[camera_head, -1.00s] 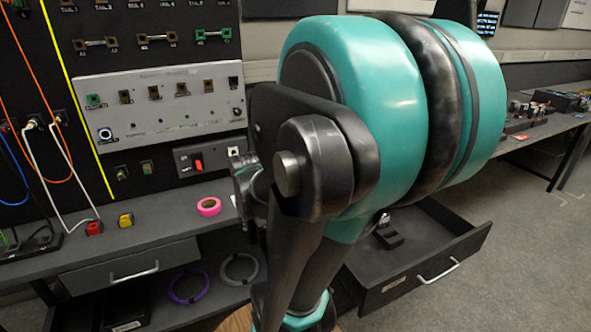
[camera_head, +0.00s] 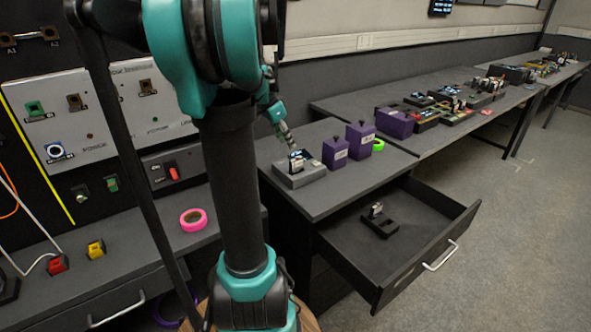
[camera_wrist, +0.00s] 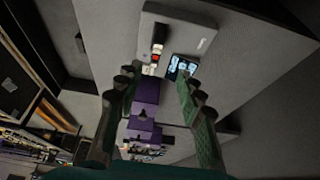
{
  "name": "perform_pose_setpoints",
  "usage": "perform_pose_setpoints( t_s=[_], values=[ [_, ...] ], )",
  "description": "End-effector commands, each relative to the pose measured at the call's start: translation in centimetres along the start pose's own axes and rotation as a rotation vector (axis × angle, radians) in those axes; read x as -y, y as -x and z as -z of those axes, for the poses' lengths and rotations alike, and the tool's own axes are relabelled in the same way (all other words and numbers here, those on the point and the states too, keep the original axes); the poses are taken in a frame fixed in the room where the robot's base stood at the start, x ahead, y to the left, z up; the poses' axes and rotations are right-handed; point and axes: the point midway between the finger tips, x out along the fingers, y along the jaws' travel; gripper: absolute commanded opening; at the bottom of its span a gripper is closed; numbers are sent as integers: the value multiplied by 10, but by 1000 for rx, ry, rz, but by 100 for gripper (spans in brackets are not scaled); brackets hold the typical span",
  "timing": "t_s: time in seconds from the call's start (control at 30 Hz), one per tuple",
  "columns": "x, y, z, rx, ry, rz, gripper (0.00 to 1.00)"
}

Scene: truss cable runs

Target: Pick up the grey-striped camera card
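In the head view a small dark card with a whitish mark (camera_head: 296,158) stands in a grey block (camera_head: 310,175) on the bench. Another small card (camera_head: 376,209) stands in a black holder (camera_head: 383,226) in the open drawer. I cannot make out grey stripes on either. My gripper (camera_head: 286,140) is just above the grey block, partly hidden behind my arm. In the wrist view its two fingers (camera_wrist: 155,78) are spread with nothing held between them. Beyond the fingertips show the grey block (camera_wrist: 197,40), a small black, white and red piece (camera_wrist: 157,50) and a lit screen (camera_wrist: 181,67).
Purple boxes (camera_head: 335,154) (camera_head: 360,140) stand close right of the grey block. The open drawer (camera_head: 430,212) juts out below. A pink tape roll (camera_head: 193,219) lies on the left bench. The floor at right is clear.

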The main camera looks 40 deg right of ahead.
Motion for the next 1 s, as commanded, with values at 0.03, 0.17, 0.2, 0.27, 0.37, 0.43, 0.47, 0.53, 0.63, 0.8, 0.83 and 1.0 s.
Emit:
perform_pose_setpoints(
  t_s=[0.03, 0.17, 0.2, 0.27, 0.37, 0.43, 0.47, 0.53, 0.63, 0.8, 0.83, 1.0],
  values=[
    [0, -11, 0, 0, -1, 0, 38],
    [0, -36, 0, 0, 0, 0, 38],
    [0, -42, 0, 0, 0, 0, 38],
    [0, -50, 0, 0, 0, 1, 38],
    [0, -60, -1, 0, 1, 1, 38],
    [0, -63, 0, 0, 2, 1, 38],
    [0, -64, 0, 0, 2, 1, 38],
    [-1, -69, -1, 0, 2, 1, 38],
    [-4, -81, -1, 0, 1, 1, 38],
    [-6, -105, -2, 0, 2, 1, 38],
    [-6, -108, -2, 0, 2, 1, 38],
    [-6, -116, -2, 0, 3, 1, 38]
  ],
)
